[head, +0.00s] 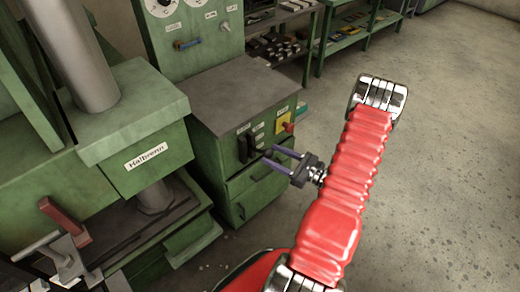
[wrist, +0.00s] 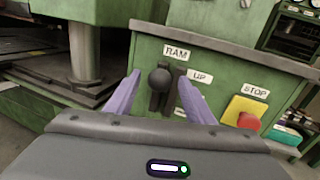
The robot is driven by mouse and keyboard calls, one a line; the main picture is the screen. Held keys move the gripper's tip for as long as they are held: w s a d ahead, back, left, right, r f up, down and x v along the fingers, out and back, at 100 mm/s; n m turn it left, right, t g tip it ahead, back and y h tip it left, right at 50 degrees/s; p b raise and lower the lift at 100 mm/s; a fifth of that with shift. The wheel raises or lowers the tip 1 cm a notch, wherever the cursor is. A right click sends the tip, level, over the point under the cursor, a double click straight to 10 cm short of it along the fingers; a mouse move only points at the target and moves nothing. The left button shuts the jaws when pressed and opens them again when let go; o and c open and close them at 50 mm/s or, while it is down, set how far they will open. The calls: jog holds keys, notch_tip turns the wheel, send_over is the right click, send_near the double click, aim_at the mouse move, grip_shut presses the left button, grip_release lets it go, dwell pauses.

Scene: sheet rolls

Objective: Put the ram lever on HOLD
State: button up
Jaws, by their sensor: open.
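The ram lever (wrist: 160,78) is a black ball-ended handle on a dark slotted plate on the green cabinet front, under a RAM label (wrist: 176,53). Its knob appears about level with the UP label (wrist: 200,77); the exact setting is hard to tell. A lower label is partly hidden by my right finger, and I cannot read HOLD. My gripper (wrist: 159,85) is open, with its two purple fingers either side of the knob in the picture, not visibly touching it. In the head view my gripper (head: 270,158) is just in front of the cabinet's dark controls.
A yellow box with a red STOP button (wrist: 248,122) is right of the lever. The green press (head: 140,150) with its steel column stands left. A green shelf (head: 345,40) is at the back. Concrete floor (head: 450,150) is clear to the right.

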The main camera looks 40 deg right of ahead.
aim_at(258, 151)
jog(key=x, duration=0.6)
jog(key=shift+w, duration=0.3)
jog(key=shift+a, duration=0.1)
jog(key=shift+c, duration=0.4)
grip_shut()
